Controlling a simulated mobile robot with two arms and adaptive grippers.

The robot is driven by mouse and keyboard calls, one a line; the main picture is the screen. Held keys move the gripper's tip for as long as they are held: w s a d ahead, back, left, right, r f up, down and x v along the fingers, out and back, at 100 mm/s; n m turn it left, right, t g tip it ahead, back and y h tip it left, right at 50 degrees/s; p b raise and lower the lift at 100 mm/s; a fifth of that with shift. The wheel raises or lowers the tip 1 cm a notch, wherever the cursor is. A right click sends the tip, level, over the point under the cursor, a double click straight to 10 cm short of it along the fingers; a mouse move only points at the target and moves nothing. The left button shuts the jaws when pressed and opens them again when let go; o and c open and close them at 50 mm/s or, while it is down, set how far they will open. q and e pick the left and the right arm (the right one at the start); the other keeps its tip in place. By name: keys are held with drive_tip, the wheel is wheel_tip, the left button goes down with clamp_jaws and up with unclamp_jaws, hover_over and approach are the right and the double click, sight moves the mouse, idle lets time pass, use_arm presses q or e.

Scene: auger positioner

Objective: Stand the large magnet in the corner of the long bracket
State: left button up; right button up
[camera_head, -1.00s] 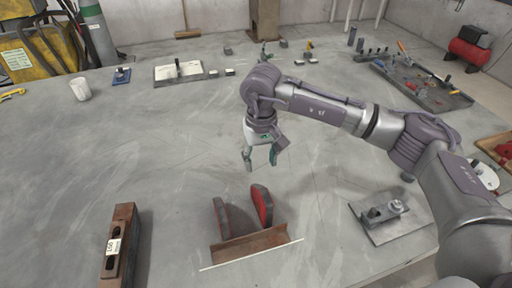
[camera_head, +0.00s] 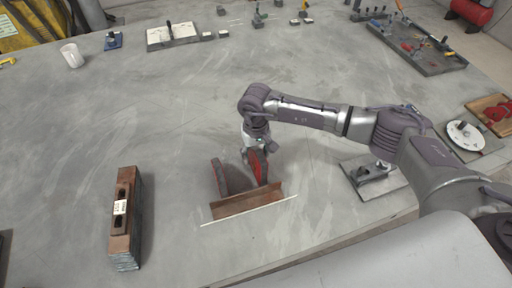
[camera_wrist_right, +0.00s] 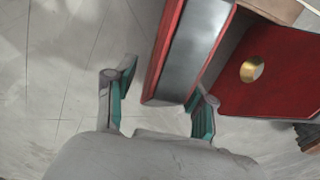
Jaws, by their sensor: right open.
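A rusty brown long bracket (camera_head: 247,202) lies on the grey table near the front middle. Two red-edged magnets stand behind it, the left one (camera_head: 221,182) and the right one (camera_head: 260,168). I cannot tell which is the large magnet. My right gripper (camera_head: 256,150) is open at the back end of the right magnet. In the right wrist view my fingers (camera_wrist_right: 166,88) are on either side of the right magnet's (camera_wrist_right: 190,55) near end, its grey face between red edges. The left magnet (camera_wrist_right: 285,75) shows a red face with a brass-coloured round spot. My left gripper is out of view.
A grey plate with a clamp (camera_head: 375,180) lies to the right. A tray of small tools (camera_head: 420,45), a white cup (camera_head: 72,55) and a dial (camera_head: 465,133) are farther out. The table's middle left is clear.

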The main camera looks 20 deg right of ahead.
clamp_jaws()
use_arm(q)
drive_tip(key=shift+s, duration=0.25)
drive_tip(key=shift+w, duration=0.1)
use_arm(e)
drive_tip(key=shift+s, duration=0.1)
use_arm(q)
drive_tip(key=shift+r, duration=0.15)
use_arm(e)
drive_tip(key=shift+s, duration=0.65)
idle(0.4)
unclamp_jaws()
drive_tip(key=shift+r, duration=0.1)
